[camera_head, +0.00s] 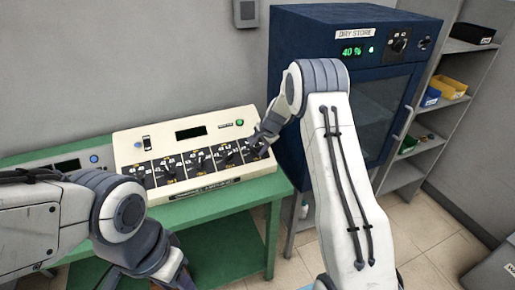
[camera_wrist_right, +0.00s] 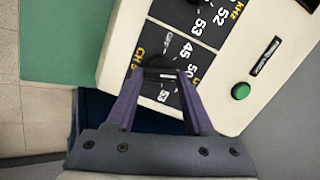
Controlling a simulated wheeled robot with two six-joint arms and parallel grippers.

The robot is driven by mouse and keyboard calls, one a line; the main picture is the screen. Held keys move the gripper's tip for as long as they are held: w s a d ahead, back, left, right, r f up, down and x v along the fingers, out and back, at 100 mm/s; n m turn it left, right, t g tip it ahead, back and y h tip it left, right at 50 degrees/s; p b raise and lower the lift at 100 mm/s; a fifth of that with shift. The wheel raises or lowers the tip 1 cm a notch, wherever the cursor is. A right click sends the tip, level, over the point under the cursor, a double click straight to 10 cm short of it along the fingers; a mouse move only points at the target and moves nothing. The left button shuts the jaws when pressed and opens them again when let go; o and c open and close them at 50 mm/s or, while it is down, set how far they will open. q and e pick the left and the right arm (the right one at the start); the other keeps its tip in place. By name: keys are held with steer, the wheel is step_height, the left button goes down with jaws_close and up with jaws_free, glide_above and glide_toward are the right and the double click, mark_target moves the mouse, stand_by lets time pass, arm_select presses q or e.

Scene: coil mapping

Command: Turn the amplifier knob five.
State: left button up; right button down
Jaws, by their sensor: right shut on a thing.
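The amplifier (camera_head: 165,130) is a cream box with a sloped face and a row of black panels, each with a black knob. My right gripper (camera_head: 259,143) reaches down to the rightmost panel. In the right wrist view, my right gripper (camera_wrist_right: 160,76) is shut on a black knob (camera_wrist_right: 160,62), with one purple finger on each side. White numbers and a partly covered yellow "CH" label lie around this knob. In the head view the fingers largely hide it. My left gripper (camera_head: 165,268) hangs low at the front, away from the amplifier; its fingertips are unclear.
The amplifier stands on a green bench (camera_head: 225,203). A grey unit (camera_head: 40,166) with a blue button sits left of it. A dark blue dry-store cabinet (camera_head: 310,38) stands close on the right, beside grey shelves (camera_head: 440,118) with bins. A green button (camera_wrist_right: 241,90) sits near the held knob.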

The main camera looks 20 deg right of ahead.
steer(key=m, duration=0.3)
steer(key=shift+s+f+m+t+b, duration=0.1)
steer(key=shift+m+t+b, duration=0.2)
steer(key=shift+m+b, duration=0.1)
steer(key=shift+m, duration=1.9)
steer(key=shift+s, duration=0.1)
steer(key=shift+c, duration=1.4)
jaws_free()
steer(key=b+v, duration=0.1)
steer(key=v, duration=0.9)
steer(key=shift+s, duration=0.25)
